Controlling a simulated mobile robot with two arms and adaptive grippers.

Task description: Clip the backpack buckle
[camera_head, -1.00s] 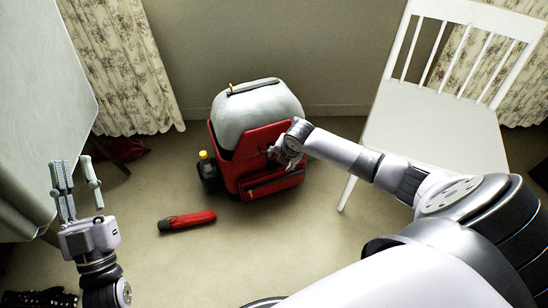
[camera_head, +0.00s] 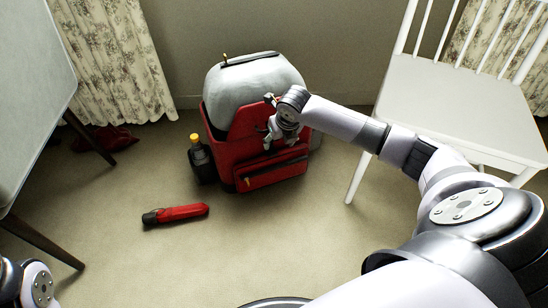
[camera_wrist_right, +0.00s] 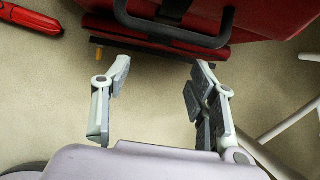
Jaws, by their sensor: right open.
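The red and grey backpack (camera_head: 243,130) stands upright on the floor by the wall. Its red front also fills the top of the right wrist view (camera_wrist_right: 268,18), with a black loop or strap (camera_wrist_right: 175,36) across it. I cannot make out the buckle clearly in either view. My right gripper (camera_head: 272,132) is in front of the backpack's upper right side and hides part of it. In the right wrist view the gripper (camera_wrist_right: 160,98) is open, with only carpet between its fingers. My left gripper is out of view; only part of that arm shows at lower left.
A dark bottle with a yellow cap (camera_head: 202,160) stands beside the backpack's left side. A red and black object (camera_head: 180,213) lies on the carpet. A white chair (camera_head: 455,105) is at right and a table (camera_head: 35,85) at left.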

